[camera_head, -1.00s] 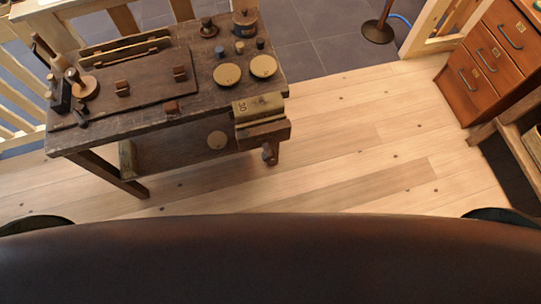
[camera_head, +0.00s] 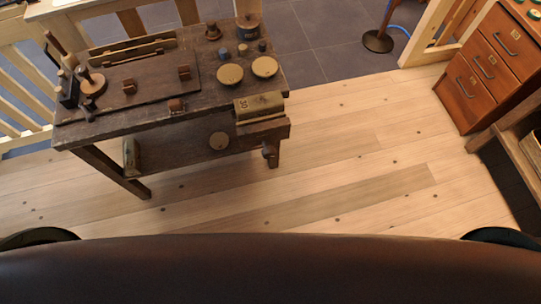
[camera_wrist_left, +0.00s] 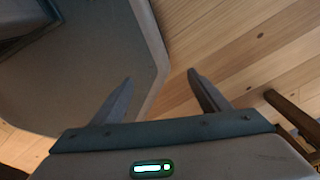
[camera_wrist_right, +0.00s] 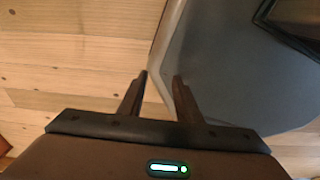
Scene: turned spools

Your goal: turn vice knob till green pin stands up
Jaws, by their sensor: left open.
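The vice (camera_head: 262,104) is a brass-coloured block with dark wooden jaws on the right front corner of the workbench (camera_head: 140,128). A dark knob (camera_head: 269,151) hangs below its front. I cannot make out a green pin on it in the head view. Neither gripper shows in the head view. My left gripper (camera_wrist_left: 158,76) is open and empty, with wooden floor behind its fingers. My right gripper (camera_wrist_right: 161,76) has its fingers a narrow gap apart, with nothing visible between them. Both are away from the vice.
The bench top holds round lids (camera_head: 229,74), small turned pieces and a dark board (camera_head: 140,83). A drawer cabinet (camera_head: 487,65) stands at the right. A dark post base (camera_head: 377,41) is at the back. The plank floor (camera_head: 340,160) before the bench is clear.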

